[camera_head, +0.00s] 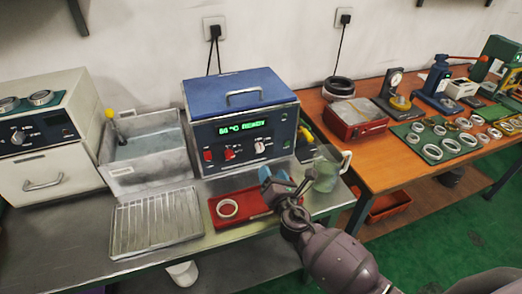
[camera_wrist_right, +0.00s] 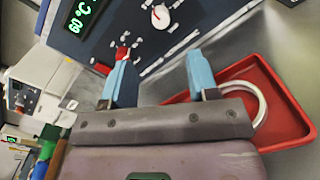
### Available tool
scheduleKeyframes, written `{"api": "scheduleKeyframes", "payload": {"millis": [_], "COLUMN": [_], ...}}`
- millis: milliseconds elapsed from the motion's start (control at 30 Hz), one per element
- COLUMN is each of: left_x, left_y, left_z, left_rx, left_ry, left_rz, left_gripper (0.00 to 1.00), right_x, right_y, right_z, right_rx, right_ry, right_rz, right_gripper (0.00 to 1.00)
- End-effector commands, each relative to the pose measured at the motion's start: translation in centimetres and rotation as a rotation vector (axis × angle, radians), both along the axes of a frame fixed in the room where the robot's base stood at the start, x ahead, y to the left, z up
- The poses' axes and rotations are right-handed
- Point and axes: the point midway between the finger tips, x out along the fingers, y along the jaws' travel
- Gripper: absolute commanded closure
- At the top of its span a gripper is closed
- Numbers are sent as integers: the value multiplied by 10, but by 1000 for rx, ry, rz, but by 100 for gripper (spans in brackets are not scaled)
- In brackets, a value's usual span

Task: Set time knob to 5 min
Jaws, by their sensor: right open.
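A blue-lidded heater box (camera_head: 241,92) stands on the steel bench with a lit green display (camera_head: 242,129). My left gripper is out of view.
A red tray (camera_head: 246,217) with a metal ring (camera_head: 228,208) lies below the right gripper. A glass beaker (camera_head: 327,170) stands just right of it. A ribbed metal tray (camera_head: 128,238) and a steel basin (camera_head: 145,170) are at the left, by a white oven (camera_head: 70,152).

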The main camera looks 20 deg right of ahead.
Motion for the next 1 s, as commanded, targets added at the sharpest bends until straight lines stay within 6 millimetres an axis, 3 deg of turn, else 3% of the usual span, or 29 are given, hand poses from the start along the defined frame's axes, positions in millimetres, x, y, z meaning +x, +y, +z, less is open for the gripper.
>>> {"api": "scheduleKeyframes", "payload": {"millis": [167, 600, 800, 1000], "left_x": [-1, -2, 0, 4], "left_y": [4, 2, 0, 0], "left_z": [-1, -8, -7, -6], "left_rx": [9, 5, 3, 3], "left_ry": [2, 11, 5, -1], "left_rz": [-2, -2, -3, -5], "left_gripper": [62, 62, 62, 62], "right_x": [16, 85, 102, 107], "right_y": [0, -1, -1, -1], "right_z": [0, -1, -1, 0], "right_rx": [-4, -1, 1, 2], "right_ry": [-1, 0, 1, 1], "right_rz": [0, 0, 0, 0], "right_gripper": [46, 46, 46, 46]}}
